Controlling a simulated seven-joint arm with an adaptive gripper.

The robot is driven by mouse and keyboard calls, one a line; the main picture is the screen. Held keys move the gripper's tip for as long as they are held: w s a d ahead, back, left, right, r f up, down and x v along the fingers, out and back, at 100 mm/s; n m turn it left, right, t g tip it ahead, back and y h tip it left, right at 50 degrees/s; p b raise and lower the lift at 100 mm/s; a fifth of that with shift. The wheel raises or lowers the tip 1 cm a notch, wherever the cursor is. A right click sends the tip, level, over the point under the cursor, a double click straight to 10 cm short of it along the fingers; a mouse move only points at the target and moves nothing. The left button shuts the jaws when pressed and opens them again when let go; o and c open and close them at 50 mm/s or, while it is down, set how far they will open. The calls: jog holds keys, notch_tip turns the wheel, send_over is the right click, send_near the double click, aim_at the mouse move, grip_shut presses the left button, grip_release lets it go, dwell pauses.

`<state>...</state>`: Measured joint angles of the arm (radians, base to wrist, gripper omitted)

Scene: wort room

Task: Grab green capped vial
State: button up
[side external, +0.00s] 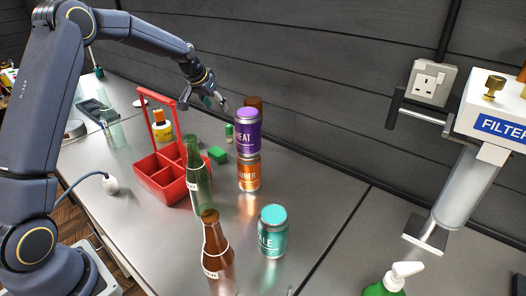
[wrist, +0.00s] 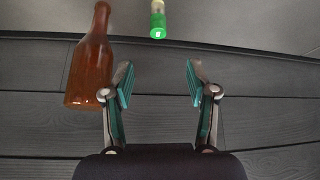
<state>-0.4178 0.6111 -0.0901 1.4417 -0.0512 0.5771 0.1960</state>
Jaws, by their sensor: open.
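The green capped vial (side external: 229,133) stands upright on the steel counter, left of the stacked cans, small in the side view. In the wrist view the vial (wrist: 157,20) is at the top middle, its green cap toward me and its pale body cut by the frame edge. My gripper (side external: 216,101) is above and behind the vial, near the wall. In the wrist view my gripper (wrist: 157,82) is open and empty, with teal-padded fingers apart. The vial is in line with the gap between them, beyond the fingertips, and not touched.
A brown bottle (wrist: 91,60) is left of my fingers in the wrist view. A purple can (side external: 248,134) sits on an orange can (side external: 249,174) close to the vial. A green block (side external: 217,155), green bottle (side external: 199,180) and red carrier (side external: 184,190) stand nearer. The dark wall (side external: 310,120) is behind.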

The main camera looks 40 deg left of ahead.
aim_at(228, 126)
jog(key=x, duration=1.2)
jog(key=shift+w+d+f, duration=0.15)
jog(key=shift+f, duration=0.2)
grip_shut()
